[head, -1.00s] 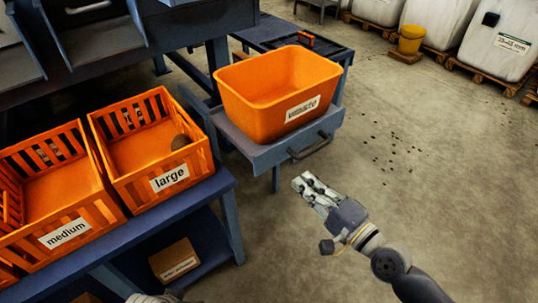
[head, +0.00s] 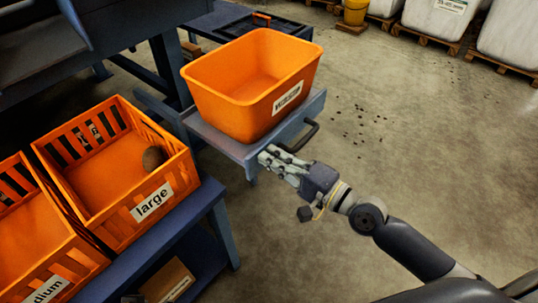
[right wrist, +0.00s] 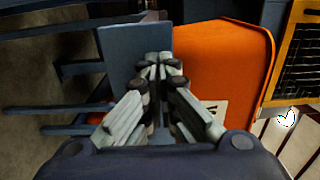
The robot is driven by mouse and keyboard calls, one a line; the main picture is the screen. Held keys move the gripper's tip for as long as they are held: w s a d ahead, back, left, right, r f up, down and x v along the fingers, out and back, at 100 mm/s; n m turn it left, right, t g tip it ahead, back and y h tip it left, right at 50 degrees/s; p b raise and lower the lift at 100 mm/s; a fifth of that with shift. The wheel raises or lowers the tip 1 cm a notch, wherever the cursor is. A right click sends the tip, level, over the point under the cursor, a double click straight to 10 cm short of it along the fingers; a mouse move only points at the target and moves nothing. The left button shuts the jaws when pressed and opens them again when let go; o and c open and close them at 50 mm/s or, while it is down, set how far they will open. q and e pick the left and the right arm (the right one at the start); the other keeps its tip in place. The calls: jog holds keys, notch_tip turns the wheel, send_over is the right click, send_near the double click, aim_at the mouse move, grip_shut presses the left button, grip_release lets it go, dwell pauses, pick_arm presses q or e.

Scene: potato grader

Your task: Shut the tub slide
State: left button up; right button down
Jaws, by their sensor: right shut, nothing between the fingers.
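The tub slide (head: 222,142) is a blue-grey tray that sticks out from the blue frame, with a dark bar handle (head: 312,132) on its front. An orange tub (head: 225,105) with a white label stands on it. My right gripper (head: 268,155) is shut and empty, with its fingertips at the slide's front face, left of the handle. I cannot tell whether they touch it. In the right wrist view the closed fingers (right wrist: 160,65) overlap the blue slide plate (right wrist: 122,45), with the orange tub (right wrist: 235,60) to the right. My left gripper is not visible.
Orange slatted crates stand on the blue bench at left; the one marked large (head: 110,190) holds a potato (head: 153,158). A low table (head: 215,22) stands behind the tub. White sacks on pallets and a yellow bucket (head: 355,12) are far back.

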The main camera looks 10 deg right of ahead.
aim_at(257, 146)
jog(key=shift+w+a, duration=0.1)
